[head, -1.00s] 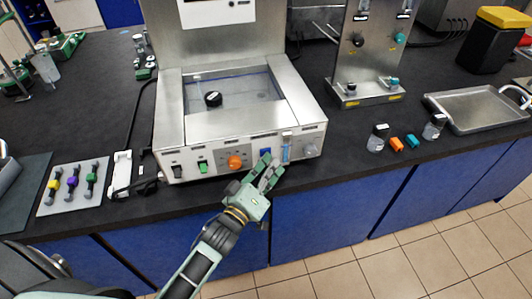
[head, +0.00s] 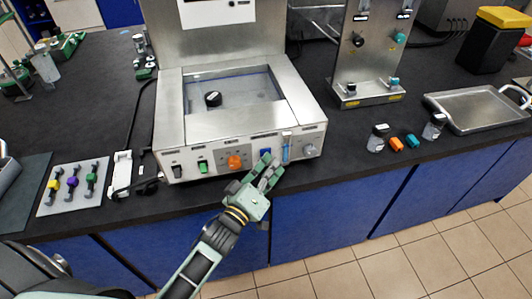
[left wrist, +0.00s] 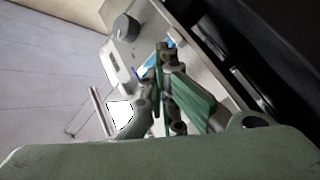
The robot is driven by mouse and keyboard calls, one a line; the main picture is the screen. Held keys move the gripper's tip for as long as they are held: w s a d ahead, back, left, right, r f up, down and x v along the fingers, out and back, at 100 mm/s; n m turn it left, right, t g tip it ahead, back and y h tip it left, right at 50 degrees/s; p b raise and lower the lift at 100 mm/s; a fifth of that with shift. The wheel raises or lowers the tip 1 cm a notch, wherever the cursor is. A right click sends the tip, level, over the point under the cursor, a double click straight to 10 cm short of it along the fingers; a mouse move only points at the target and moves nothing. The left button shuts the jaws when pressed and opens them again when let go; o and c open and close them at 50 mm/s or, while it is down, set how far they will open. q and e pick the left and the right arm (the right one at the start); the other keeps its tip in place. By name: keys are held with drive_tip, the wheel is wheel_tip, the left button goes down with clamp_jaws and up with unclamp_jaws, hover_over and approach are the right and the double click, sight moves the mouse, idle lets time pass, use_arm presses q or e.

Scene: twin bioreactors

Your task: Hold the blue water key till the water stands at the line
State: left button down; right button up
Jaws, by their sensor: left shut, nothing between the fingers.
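The blue water key (head: 265,152) is on the front panel of the steel bath (head: 238,126), between the orange knob and the sight gauge. My left gripper (head: 269,165) is shut and empty, its fingertips right at the key and covering its lower part. I cannot tell whether they press it. The sight gauge (head: 286,147) is an upright tube with blue in it, just right of the key; its line is too small to read. In the left wrist view my left gripper (left wrist: 163,62) is close to the panel, with blue patches by the fingertips. My right gripper is out of view.
The panel also has a green key (head: 202,167), an orange knob (head: 235,162) and a grey knob (head: 310,151). A black-knobbed clear lid (head: 240,92) covers the bath. A tool mat (head: 73,187) lies to the left.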

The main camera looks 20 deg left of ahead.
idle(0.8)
use_arm(q)
drive_tip(key=shift+s+d+p, duration=0.3)
drive_tip(key=shift+s+d, duration=0.15)
drive_tip(key=shift+s, duration=0.25)
drive_tip(key=s+d, duration=0.1)
drive_tip(key=s+d+p, duration=0.1)
drive_tip(key=s, duration=0.2)
drive_tip(key=shift+s+d, duration=0.1)
drive_tip(key=shift+d, duration=0.3)
drive_tip(key=shift+f, duration=0.1)
idle(0.4)
